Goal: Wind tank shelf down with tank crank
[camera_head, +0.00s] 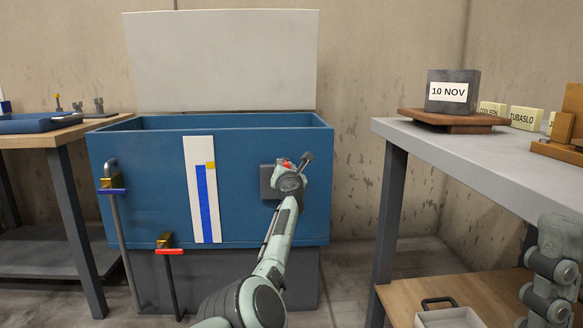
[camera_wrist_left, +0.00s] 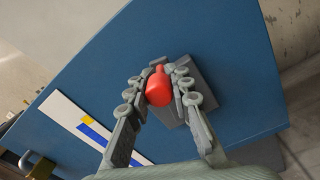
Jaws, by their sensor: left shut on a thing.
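The blue tank (camera_head: 150,200) stands straight ahead with its pale lid (camera_head: 222,60) raised behind it. A white gauge strip on its front (camera_head: 214,225) carries a tall blue bar (camera_head: 205,200) and a yellow mark (camera_head: 211,166) near the bar's top. The tank crank's red handle (camera_wrist_left: 159,88) sits between my left gripper's fingers, in front of a grey mounting plate (camera_wrist_left: 195,88) on the tank front. My left gripper (camera_head: 291,175) is shut on that handle and hides most of the crank in the head view. The shelf inside the tank is hidden.
Two pipes with a blue lever (camera_head: 112,191) and a red lever (camera_head: 170,251) stand at the tank's left front. A wooden table (camera_head: 65,136) stands left. A grey-topped bench (camera_head: 450,155) at right holds a block marked 10 NOV (camera_head: 452,92).

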